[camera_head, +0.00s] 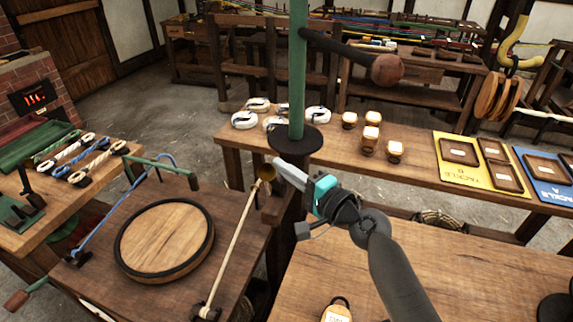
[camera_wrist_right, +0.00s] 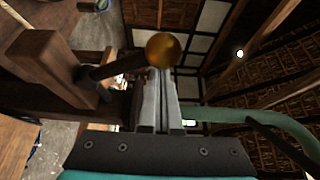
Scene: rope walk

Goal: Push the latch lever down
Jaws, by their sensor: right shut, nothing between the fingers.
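The latch lever appears in the right wrist view as a dark rod with a brass ball end (camera_wrist_right: 163,49), reaching out from a wooden post (camera_wrist_right: 55,68). In the head view the brass ball (camera_head: 267,172) shows at the right edge of the left-hand bench, and the rod is mostly hidden. My right gripper (camera_head: 276,165) is shut and empty, its fingertips right beside the ball. In the wrist view the shut fingers (camera_wrist_right: 162,80) point at the ball, which overlaps their tips. I cannot tell whether they touch. My left gripper is not in view.
A green post (camera_head: 298,75) with a dark ball-ended arm (camera_head: 388,70) stands close behind my gripper. A round wooden lid (camera_head: 165,238) and a pale rope (camera_head: 235,245) are on the left bench. White coils and small blocks (camera_head: 370,138) stand on the back bench.

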